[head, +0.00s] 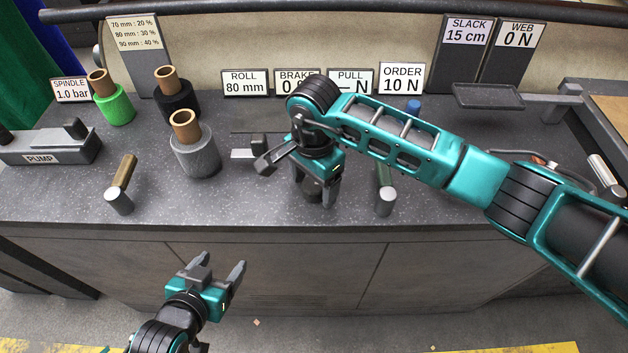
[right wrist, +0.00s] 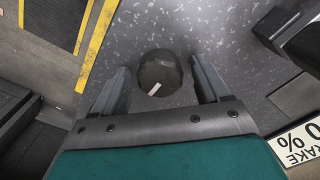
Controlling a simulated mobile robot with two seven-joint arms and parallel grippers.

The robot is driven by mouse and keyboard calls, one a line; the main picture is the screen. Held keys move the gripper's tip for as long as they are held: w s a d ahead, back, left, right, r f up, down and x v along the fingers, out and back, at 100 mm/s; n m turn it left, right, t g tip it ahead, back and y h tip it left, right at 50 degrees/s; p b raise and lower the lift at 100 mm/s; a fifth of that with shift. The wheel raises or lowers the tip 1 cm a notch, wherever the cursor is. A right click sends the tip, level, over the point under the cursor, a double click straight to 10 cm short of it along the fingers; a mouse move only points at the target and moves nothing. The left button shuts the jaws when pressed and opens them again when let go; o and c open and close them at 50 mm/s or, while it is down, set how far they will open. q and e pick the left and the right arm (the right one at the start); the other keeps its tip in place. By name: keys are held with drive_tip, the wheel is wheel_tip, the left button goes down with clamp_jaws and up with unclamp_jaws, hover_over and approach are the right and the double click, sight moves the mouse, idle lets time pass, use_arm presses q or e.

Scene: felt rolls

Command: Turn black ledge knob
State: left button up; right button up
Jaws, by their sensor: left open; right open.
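The black ledge knob (head: 312,187) sits on the grey speckled worktop near its front edge, partly hidden by my right gripper. In the right wrist view the knob (right wrist: 160,70) is a dark round cap with a white mark on its lower side. My right gripper (head: 313,190) points down over it, open. Its two fingers (right wrist: 158,78) stand on either side of the knob, with a visible gap on each side. My left gripper (head: 219,265) is open and empty, in front of the cabinet and below the worktop.
Green, black and grey rolls (head: 195,154) stand at the left on the worktop (head: 240,205). Short posts (head: 119,199) and (head: 386,198) stand near the front edge. A pump (head: 45,148) is at far left. Labels such as the brake sign (head: 297,82) line the back.

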drive_tip(key=shift+f, duration=0.15)
drive_tip(key=shift+c, duration=0.2)
drive_tip(key=c, duration=1)
